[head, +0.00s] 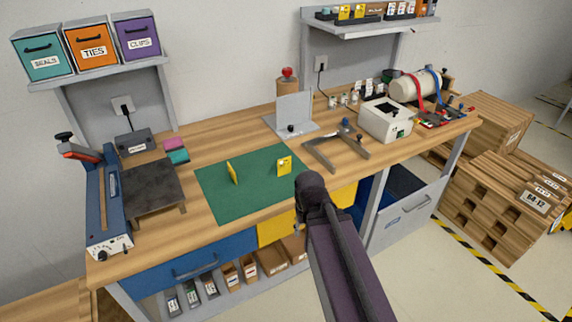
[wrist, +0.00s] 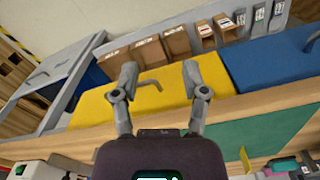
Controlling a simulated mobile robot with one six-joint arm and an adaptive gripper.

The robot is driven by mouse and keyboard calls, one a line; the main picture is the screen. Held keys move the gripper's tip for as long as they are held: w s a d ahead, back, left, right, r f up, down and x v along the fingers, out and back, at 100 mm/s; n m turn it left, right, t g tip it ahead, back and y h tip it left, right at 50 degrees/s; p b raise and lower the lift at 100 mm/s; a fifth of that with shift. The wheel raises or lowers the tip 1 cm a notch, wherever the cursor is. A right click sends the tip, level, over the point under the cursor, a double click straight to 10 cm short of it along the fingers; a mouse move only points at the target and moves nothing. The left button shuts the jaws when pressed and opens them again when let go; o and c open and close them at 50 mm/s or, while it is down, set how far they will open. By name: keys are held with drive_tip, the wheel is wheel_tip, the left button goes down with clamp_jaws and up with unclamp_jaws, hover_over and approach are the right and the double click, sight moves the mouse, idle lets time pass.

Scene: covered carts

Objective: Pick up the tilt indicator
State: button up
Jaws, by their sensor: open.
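Two small yellow pieces stand on the green mat (head: 215,207) in the head view. The right one is a yellow plate (head: 284,165) with a small round mark, which looks like the tilt indicator. The left one is a thin yellow piece (head: 233,174) seen nearly edge-on; I cannot tell if it is the same kind. In the wrist view a yellow piece (wrist: 245,160) shows at the mat's lower edge. My gripper (wrist: 159,71) is open and empty, in front of the bench edge and the yellow drawer, apart from both pieces. In the head view my arm hides its fingers.
The wooden bench (head: 210,143) carries a dark plate stand (head: 150,187) at left, a grey frame (head: 335,150) right of the mat and a white device (head: 385,120) beyond it. A yellow drawer (wrist: 150,98) and blue drawer (wrist: 270,62) sit below. Most of the mat is clear.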

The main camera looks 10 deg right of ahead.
drive_tip(key=shift+a, duration=0.1)
drive_tip(key=o, duration=0.5)
drive_tip(key=shift+w, duration=0.15)
drive_tip(key=shift+o, duration=0.5)
drive_tip(key=shift+w+r, duration=0.2)
drive_tip(key=shift+r, duration=0.05)
drive_tip(key=w+r+n+p, duration=0.1)
drive_tip(key=w+r+p, duration=0.4)
drive_tip(key=w, duration=0.4)
drive_tip(key=w+r+n+p, duration=0.1)
drive_tip(key=w+r+p, duration=0.4)
drive_tip(key=w, duration=0.5)
drive_tip(key=w+a+r+n+p, duration=0.1)
drive_tip(key=w+r+p, duration=0.5)
drive_tip(key=w, duration=0.4)
drive_tip(key=shift+n+p, duration=0.3)
drive_tip(key=shift+n, duration=0.1)
drive_tip(key=b, duration=0.9)
hover_over(284, 166)
wheel_tip(284, 166, down, 9)
drive_tip(key=shift+w+r, duration=0.2)
drive_tip(key=shift+w, duration=0.25)
drive_tip(key=shift+f, duration=0.1)
